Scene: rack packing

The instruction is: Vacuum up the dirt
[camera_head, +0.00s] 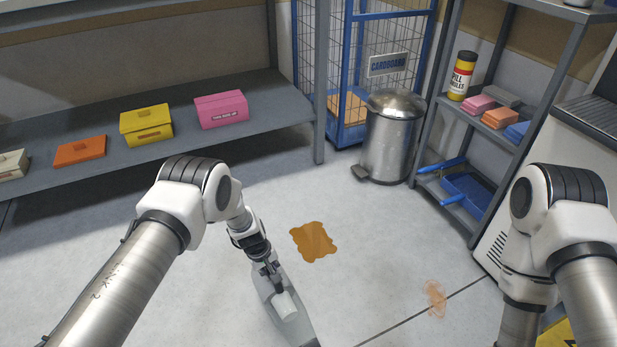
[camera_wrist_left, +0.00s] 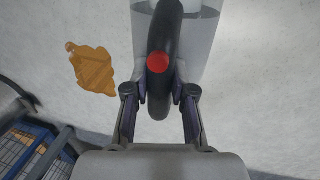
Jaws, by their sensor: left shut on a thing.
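A brown-orange patch of dirt (camera_head: 314,241) lies on the floor near the middle of the head view. It also shows at the upper left of the left wrist view (camera_wrist_left: 92,68). A fainter orange smear (camera_head: 435,298) lies further right. My left gripper (camera_head: 271,272) is shut on the black handle of a grey hand vacuum (camera_head: 296,325), just left of and nearer than the brown patch. The left wrist view shows my fingers (camera_wrist_left: 160,95) on both sides of the handle (camera_wrist_left: 158,50), which has a red button. My right gripper is out of view.
A low grey shelf (camera_head: 265,105) with several coloured boxes stands at the back left. A metal pedal bin (camera_head: 390,140), a blue wire cage (camera_head: 350,70) and a rack with a blue dustpan (camera_head: 468,190) stand at the back right.

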